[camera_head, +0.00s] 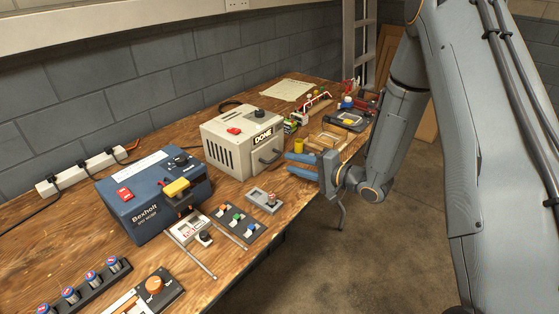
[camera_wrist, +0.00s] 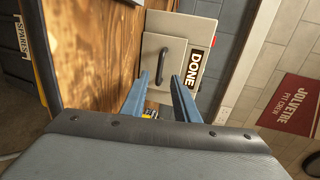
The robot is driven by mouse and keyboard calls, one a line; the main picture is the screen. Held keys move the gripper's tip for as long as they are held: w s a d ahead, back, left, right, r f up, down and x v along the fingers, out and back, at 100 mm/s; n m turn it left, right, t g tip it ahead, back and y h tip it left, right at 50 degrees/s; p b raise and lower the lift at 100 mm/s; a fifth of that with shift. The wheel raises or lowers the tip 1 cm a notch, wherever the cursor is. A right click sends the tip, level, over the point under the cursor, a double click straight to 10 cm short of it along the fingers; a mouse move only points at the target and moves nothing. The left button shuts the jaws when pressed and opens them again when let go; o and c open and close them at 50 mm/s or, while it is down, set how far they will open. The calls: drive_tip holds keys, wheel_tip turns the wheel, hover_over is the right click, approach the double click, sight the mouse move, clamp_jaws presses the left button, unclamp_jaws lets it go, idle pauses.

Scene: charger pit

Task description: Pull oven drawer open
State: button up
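The oven is a beige box (camera_head: 235,138) with side vents, a red switch, a black knob and a "DONE" label, standing on the wooden bench. Its drawer front (camera_wrist: 178,52) carries a dark bar handle (camera_wrist: 161,67), which also shows in the head view (camera_head: 270,157). The drawer looks shut. My gripper (camera_head: 289,162) is in front of the handle, just right of it in the head view. In the wrist view, its two blue fingers (camera_wrist: 159,78) are spread apart with the handle showing between and beyond them. I see no contact with the handle.
A blue Bexholt unit (camera_head: 150,200) stands left of the oven on the bench (camera_head: 225,270). Small switch panels (camera_head: 236,224) lie in front. A yellow cylinder (camera_head: 298,145) and a wooden frame (camera_head: 327,139) sit near my gripper. Open floor (camera_head: 385,240) lies right of the bench edge.

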sight(276, 159)
drive_tip(key=shift+p+x, duration=0.35)
drive_tip(key=shift+x, duration=2.8)
clamp_jaws()
